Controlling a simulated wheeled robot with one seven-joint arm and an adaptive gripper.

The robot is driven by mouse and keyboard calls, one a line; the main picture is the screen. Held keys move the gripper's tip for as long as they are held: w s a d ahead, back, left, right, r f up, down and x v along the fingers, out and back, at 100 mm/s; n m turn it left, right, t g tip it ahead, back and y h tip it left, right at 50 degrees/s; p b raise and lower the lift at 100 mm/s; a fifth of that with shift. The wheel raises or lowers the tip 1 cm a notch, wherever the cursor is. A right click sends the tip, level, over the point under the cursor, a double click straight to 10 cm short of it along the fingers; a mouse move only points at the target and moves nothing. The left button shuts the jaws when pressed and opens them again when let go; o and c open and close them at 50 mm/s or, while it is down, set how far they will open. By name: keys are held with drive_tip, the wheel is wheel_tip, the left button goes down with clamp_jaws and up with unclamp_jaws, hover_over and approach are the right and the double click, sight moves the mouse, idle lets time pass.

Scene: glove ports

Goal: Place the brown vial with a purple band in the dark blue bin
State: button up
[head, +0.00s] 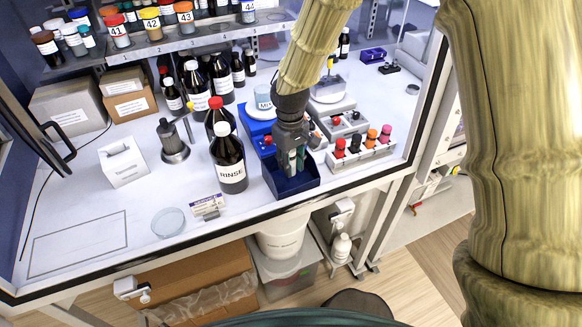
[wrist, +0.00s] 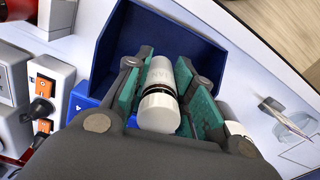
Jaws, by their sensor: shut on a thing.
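The dark blue bin (head: 296,191) stands near the front edge of the bench in the head view. Its wall also fills the upper middle of the wrist view (wrist: 112,42). My gripper (head: 292,165) points down at the bin, its fingertips over or within the opening; the exact depth is hard to tell. In the wrist view, its green pads are shut on a vial (wrist: 158,108) with a white cap, a pale label and a dark ring at the neck. No purple band can be made out on it.
A rack (head: 362,155) of capped vials stands right of the bin. A brown RINSE bottle (head: 229,165) stands close on its left. A blue balance (head: 259,112) and a grey device (head: 345,125) are behind. The front left bench is mostly clear.

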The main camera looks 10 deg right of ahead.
wheel_tip(320, 180, down, 2)
drive_tip(key=shift+w+f+p, duration=0.1)
drive_tip(key=shift+w+p, duration=0.05)
drive_tip(key=shift+p, duration=0.2)
drive_tip(key=shift+f, duration=0.3)
drive_tip(key=shift+f, duration=0.2)
drive_tip(key=o, duration=0.9)
drive_tip(key=shift+c, duration=0.2)
drive_tip(key=shift+r, duration=0.1)
drive_tip(key=shift+r+b, duration=2.05)
drive_tip(key=shift+r, duration=4.05)
